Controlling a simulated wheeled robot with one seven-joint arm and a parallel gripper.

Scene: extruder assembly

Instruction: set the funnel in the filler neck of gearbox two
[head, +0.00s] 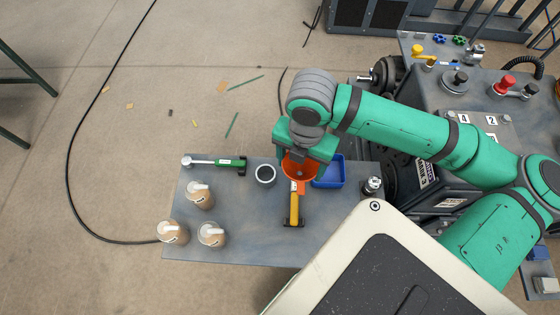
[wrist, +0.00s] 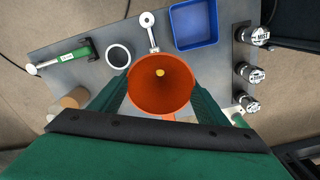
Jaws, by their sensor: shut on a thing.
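The orange funnel (head: 300,168) is in my gripper (head: 302,163), above the grey bench and near the blue bin. In the wrist view the funnel (wrist: 155,98) sits mouth towards the camera between the two green fingers of my gripper (wrist: 160,88), which are shut on it. A small yellow spot shows through its spout hole. The grey machine (head: 440,95) at the right has number plates "4" (head: 464,118) and "2" (head: 492,121) on top, near a red-capped fitting (head: 505,83). I cannot tell which opening is the filler neck of gearbox two; my arm hides part of the machine.
On the bench (head: 240,245) are a green-handled hammer (head: 225,163), a white-rimmed cup (head: 265,175), a blue bin (head: 330,172), a yellow-handled tool (head: 294,210) and several tan-filled jars (head: 200,197). Metal canisters (wrist: 246,69) stand along the right edge. A black cable lies on the floor.

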